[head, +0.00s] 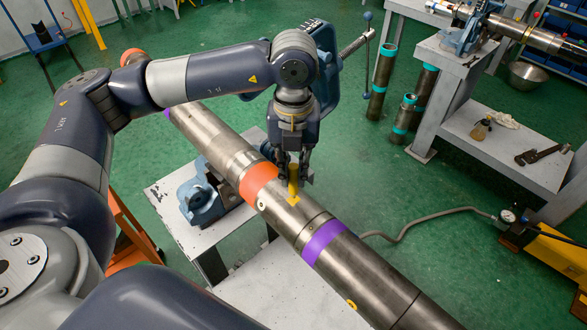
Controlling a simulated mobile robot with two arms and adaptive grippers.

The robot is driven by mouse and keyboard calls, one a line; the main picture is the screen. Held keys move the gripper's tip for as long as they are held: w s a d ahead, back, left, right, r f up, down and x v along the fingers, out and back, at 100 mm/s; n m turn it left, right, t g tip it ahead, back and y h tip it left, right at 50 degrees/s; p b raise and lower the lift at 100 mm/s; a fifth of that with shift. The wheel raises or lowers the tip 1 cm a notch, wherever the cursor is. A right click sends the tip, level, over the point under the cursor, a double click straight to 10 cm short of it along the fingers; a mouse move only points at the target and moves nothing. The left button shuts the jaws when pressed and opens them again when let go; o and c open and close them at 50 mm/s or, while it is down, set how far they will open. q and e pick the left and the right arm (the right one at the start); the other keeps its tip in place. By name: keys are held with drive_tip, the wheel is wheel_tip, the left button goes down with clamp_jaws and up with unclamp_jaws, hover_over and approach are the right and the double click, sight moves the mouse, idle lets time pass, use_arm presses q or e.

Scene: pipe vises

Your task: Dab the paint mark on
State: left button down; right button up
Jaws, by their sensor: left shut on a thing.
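A long steel pipe (284,214) runs diagonally from upper left to lower right, with an orange band (258,180) and a purple band (324,242) around it. My left gripper (295,172) points down over the pipe between these bands. It is shut on a yellow paint marker (293,188), whose lower end is at or just above the pipe's top; I cannot tell whether it touches. A small yellow-orange mark (351,305) shows on the pipe below the purple band. My right gripper is not in view.
A blue vise (201,203) stands on a grey bench beneath the pipe. A workbench (510,140) with a wrench (543,153) stands at right, with short pipes (382,80) beside it. A hose (425,216) leads to a gauge (507,216). Green floor is open between.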

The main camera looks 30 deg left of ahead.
use_arm(q)
drive_tip(key=shift+r+p, duration=1.4)
drive_tip(key=shift+r, duration=1.55)
